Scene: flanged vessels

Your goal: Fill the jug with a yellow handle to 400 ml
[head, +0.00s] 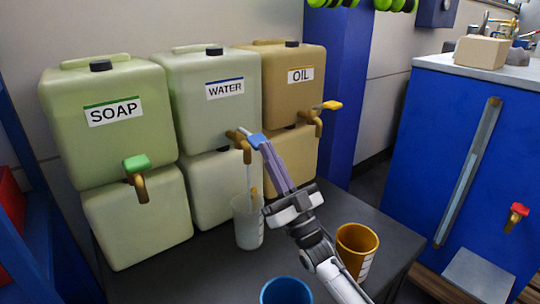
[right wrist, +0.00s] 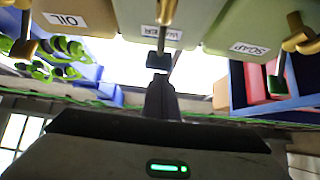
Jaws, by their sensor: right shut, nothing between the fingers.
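A pale translucent jug (head: 249,228) stands upright on the dark table below the WATER tap (head: 240,143). A small yellow-orange part shows at its rim, partly behind my gripper. A faint pale streak runs from the spout towards the jug; I cannot tell the fill level or read any marks. My right gripper (head: 264,148) is shut and empty, its fingertips at the tap's blue lever (head: 257,139). The right wrist view shows the shut fingers (right wrist: 159,82) just below the dark lever (right wrist: 158,60). My left gripper is out of view.
The WATER tank (head: 210,115) stands between the SOAP tank (head: 105,140) with a green lever and the OIL tank (head: 280,75) with a yellow lever. An orange vessel (head: 357,240) and a blue vessel (head: 286,291) stand nearer on the table. A blue cabinet (head: 430,150) is at right.

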